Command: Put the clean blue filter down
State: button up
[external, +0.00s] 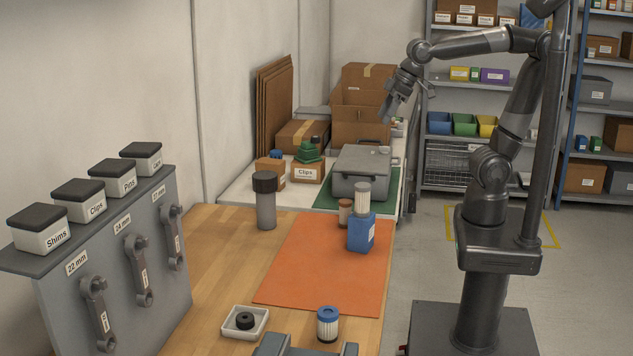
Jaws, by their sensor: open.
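A filter with a blue cap and white pleated body (327,326) stands upright on the wooden bench near its front right, off the orange mat (300,275). It looks clean. My gripper (388,114) is raised at the back, above and behind the bench, far from this filter. It is open, and I see nothing held in it. A white-topped filter (362,196) stands at or behind a blue container (361,234) on the mat's back right; I cannot tell if they touch. A brownish filter (345,211) is beside them.
A dark-capped grey cylinder (266,207) stands left of the mat. A white tray (245,321) with a black ring is left of the blue-capped filter. A grey metal case (360,172) sits on a green mat behind. The orange mat's middle is clear.

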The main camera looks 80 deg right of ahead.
jog(key=s+d+f+m+h, duration=0.1)
jog(key=s+d+f+m, duration=0.2)
jog(key=s+d+f, duration=0.2)
jog(key=s+d, duration=0.3)
jog(key=s, duration=0.2)
jog(key=shift+f, duration=0.35)
jog(key=shift+s, duration=0.1)
dwell(0.5)
